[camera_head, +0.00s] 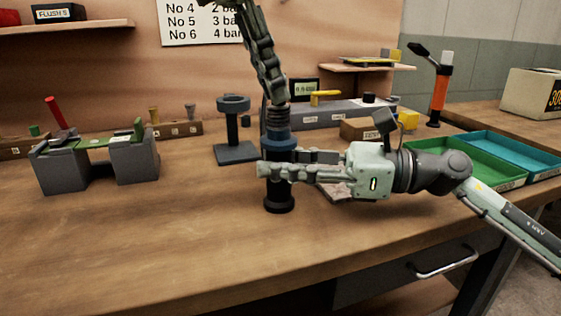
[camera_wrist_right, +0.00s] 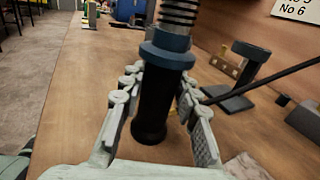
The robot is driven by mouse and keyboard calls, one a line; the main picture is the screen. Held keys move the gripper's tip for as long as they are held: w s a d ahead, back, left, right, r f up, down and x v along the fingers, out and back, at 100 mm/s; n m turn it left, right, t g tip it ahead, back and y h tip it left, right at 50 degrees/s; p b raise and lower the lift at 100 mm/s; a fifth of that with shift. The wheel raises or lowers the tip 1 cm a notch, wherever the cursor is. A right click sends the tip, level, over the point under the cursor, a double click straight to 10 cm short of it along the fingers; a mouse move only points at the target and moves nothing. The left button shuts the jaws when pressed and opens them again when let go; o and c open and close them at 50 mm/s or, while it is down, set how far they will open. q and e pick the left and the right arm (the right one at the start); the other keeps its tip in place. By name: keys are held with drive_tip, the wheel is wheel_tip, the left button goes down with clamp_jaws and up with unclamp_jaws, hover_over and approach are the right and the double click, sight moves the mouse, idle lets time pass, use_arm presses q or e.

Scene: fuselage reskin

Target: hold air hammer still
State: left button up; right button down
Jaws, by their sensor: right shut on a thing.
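The air hammer (camera_head: 278,188) stands upright on the wooden bench, with a black body, a dark blue collar and a dark coil spring on top. My right gripper (camera_head: 268,172) comes in from the right and is shut around its body. The wrist view shows the air hammer (camera_wrist_right: 154,105) between the two fingers (camera_wrist_right: 160,100), its foot on the bench. My left gripper (camera_head: 277,98) reaches down from above, its fingertips at the spring end. I see it edge-on, so its opening and any contact are unclear.
A dark stand (camera_head: 235,152) is behind to the left. A grey fixture with a green strip (camera_head: 135,160) sits at left. Green (camera_head: 465,162) and blue (camera_head: 515,152) trays and an orange-black tool (camera_head: 440,88) are at right. The front bench is clear.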

sight(271, 105)
use_arm(q)
clamp_jaws()
drive_tip(key=shift+r, duration=1.85)
drive_tip(key=shift+r, duration=1.4)
use_arm(e)
drive_tip(key=c, duration=1)
unclamp_jaws()
drive_tip(key=shift+c, duration=0.2)
drive_tip(key=shift+d, duration=0.1)
drive_tip(key=d, duration=0.4)
drive_tip(key=s+d, duration=0.1)
drive_tip(key=d, duration=0.2)
drive_tip(key=s+d, duration=0.1)
drive_tip(key=d, duration=0.3)
drive_tip(key=shift+d, duration=0.35)
